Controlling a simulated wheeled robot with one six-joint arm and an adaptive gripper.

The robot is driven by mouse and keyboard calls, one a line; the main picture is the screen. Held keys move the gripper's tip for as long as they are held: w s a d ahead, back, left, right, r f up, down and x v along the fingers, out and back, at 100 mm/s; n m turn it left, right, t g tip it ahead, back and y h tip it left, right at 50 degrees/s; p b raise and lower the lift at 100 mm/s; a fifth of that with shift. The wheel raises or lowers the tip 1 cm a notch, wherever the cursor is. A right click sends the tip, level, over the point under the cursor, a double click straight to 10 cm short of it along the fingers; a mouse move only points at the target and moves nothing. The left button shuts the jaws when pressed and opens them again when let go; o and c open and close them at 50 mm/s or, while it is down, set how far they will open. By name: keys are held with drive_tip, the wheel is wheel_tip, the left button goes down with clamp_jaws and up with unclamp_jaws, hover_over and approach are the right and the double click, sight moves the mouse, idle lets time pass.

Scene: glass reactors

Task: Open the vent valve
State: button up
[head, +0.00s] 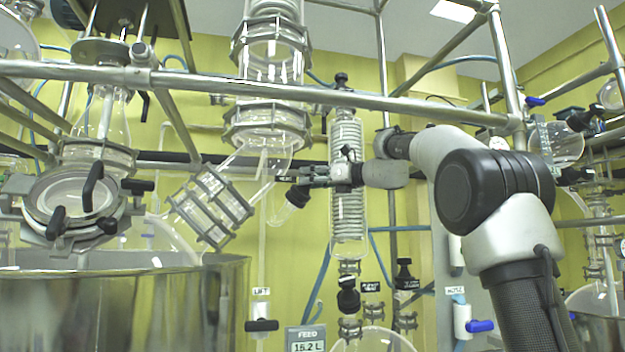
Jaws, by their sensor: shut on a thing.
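My gripper (279,178) reaches left from my arm, in front of the coiled glass condenser (348,226). Its fingers are shut on a small dark valve handle (298,195), just left of the condenser. A clear glass bulb (281,212) hangs at this handle, below the fingertips. No readable label marks it as the vent valve, and the fingers hide part of it. I cannot tell whether the valve is open or closed.
A metal rail (300,95) crosses above my gripper. A clamped glass branch (211,208) stands close to its left, over a steel vessel (130,305).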

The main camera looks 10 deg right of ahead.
drive_tip(key=n+g+y, duration=0.1)
drive_tip(key=n+g, duration=0.1)
drive_tip(key=n, duration=0.1)
drive_tip(key=n+g+y, duration=0.2)
drive_tip(key=n, duration=0.1)
drive_tip(key=shift+w+f+n+g, duration=0.1)
drive_tip(key=shift+w+n+g, duration=0.05)
drive_tip(key=shift+n+g, duration=1.05)
drive_tip(key=shift+n, duration=0.4)
drive_tip(key=shift+n+g+y, duration=0.3)
drive_tip(key=shift+n+g, duration=0.5)
drive_tip(key=shift+n, duration=0.2)
drive_tip(key=o, duration=1.1)
drive_tip(key=shift+c, duration=0.2)
drive_tip(key=shift+s+m+t, duration=0.2)
drive_tip(key=shift+m+t, duration=0.1)
